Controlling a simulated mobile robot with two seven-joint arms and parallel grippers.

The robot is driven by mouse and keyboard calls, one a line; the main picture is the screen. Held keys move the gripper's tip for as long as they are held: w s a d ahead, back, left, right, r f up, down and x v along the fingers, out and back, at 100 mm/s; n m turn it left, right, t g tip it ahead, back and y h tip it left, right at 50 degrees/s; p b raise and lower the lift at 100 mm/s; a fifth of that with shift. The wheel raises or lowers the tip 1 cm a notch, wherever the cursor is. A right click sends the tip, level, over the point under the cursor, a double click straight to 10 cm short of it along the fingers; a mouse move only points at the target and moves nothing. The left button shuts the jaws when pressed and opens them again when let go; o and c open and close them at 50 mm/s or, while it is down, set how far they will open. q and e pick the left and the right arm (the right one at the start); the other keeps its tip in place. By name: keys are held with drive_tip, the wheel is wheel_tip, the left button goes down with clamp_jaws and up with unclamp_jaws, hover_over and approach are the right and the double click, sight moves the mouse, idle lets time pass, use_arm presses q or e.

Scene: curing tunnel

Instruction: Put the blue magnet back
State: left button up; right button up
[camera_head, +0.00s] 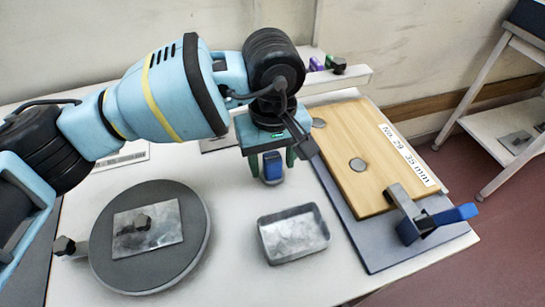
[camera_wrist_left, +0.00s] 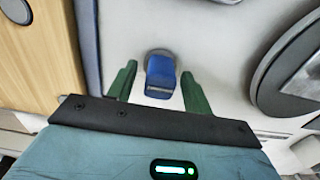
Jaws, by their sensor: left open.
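The blue magnet (camera_head: 272,168) is a small blue block with a grey end on the white table, in front of the wooden board's left edge. It also shows in the left wrist view (camera_wrist_left: 160,80), centred between the green fingers. My left gripper (camera_head: 271,160) is over it, pointing down, with one finger on each side. In the left wrist view the gripper (camera_wrist_left: 159,72) is open, with a gap between each finger and the block. A pale bar (camera_head: 350,80) at the back carries a purple piece (camera_head: 317,64) and a green-and-black piece (camera_head: 337,65); my arm hides its left part.
A grey metal tray (camera_head: 318,246) stands in front of the gripper. A round dark plate (camera_head: 196,245) is at the left. The wooden board (camera_head: 350,135) has metal discs and a blue-handled clamp (camera_head: 448,216) at the right. A white shelf stand (camera_head: 505,125) is beyond the table.

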sight(272, 158)
use_arm(q)
wheel_tip(272, 158, up, 12)
drive_tip(key=shift+r, duration=0.2)
idle(0.4)
